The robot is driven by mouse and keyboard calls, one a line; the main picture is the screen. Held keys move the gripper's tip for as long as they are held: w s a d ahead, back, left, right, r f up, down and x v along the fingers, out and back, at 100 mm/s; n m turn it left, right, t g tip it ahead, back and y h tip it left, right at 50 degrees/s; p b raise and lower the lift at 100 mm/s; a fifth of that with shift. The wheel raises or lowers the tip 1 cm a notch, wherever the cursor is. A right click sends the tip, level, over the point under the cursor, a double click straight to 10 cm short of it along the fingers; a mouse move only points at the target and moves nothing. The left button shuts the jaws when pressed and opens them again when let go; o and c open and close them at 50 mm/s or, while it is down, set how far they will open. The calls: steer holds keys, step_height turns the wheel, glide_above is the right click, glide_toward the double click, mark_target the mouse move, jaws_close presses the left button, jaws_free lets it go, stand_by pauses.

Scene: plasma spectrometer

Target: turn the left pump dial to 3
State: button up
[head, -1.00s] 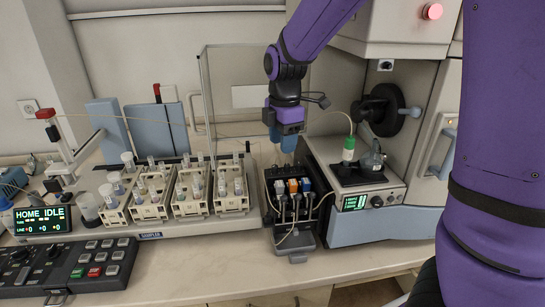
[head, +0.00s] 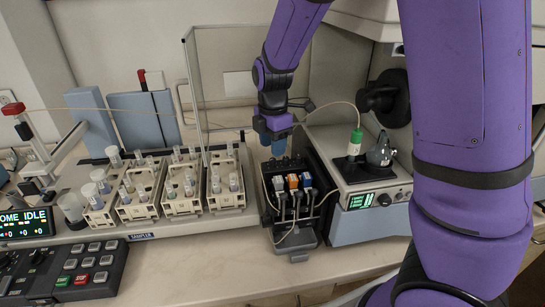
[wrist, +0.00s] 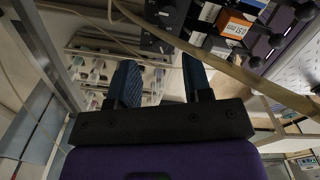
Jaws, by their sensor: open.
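The pump (head: 290,243) is a black block on the bench with grey, orange and blue cassettes on top and tubes at its front. My gripper (head: 279,145) hangs over its back edge, fingers pointing down. In the wrist view the two blue fingers (wrist: 160,75) are apart with nothing between them. A dark panel with a round black knob (wrist: 165,14) and pale marks shows just beyond the fingertips. It may be the left pump dial; its setting is too small to read. In the head view the gripper and pump top hide any dial.
A tube (wrist: 225,65) crosses the wrist view close to the fingers. Left of the pump are sample racks (head: 185,205) and a clear panel (head: 212,90). Right of it is a box (head: 365,225) with a green display. Bare bench lies in front.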

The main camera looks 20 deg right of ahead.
mark_target(273, 159)
steer(key=shift+f, duration=2.3)
jaws_close()
